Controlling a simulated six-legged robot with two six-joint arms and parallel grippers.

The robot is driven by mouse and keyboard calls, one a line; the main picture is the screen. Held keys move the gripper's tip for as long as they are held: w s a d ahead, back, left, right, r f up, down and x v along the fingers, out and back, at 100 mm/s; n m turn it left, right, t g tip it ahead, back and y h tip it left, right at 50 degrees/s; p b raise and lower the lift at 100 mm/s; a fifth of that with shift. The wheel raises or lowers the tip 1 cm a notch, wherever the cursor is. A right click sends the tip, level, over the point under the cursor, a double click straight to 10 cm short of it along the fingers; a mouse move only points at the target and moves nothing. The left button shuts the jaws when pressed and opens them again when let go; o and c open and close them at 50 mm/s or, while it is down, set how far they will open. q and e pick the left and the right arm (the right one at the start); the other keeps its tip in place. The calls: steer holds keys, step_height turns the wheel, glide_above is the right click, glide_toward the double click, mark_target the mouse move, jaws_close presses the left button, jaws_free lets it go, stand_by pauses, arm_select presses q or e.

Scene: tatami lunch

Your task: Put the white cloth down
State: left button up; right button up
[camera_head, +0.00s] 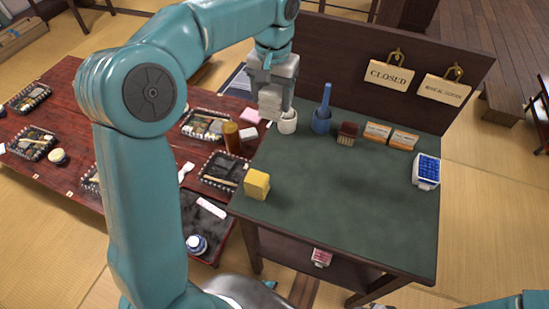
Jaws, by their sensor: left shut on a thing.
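My left gripper (273,88) is shut on the white cloth (269,104), a pale folded bundle. It holds the cloth over the back left corner of the green-topped table (335,200), just left of and partly in front of a white cup (288,122). I cannot tell whether the cloth touches the cup or the table. The gripper hides part of the cloth. My right gripper is out of view; only a bit of teal arm shows at the bottom right.
A yellow block (257,184) is at the left edge. The middle is clear. A dark panel (340,60) stands behind.

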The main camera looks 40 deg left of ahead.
arm_select(q)
steer(key=shift+w+r, duration=0.4)
steer(key=shift+r, duration=0.35)
steer(key=shift+s, duration=0.2)
steer(key=shift+w, duration=0.1)
step_height(320, 180, down, 20)
steer(key=shift+r+b, duration=0.1)
steer(key=shift+b, duration=1.05)
steer(key=o, duration=0.9)
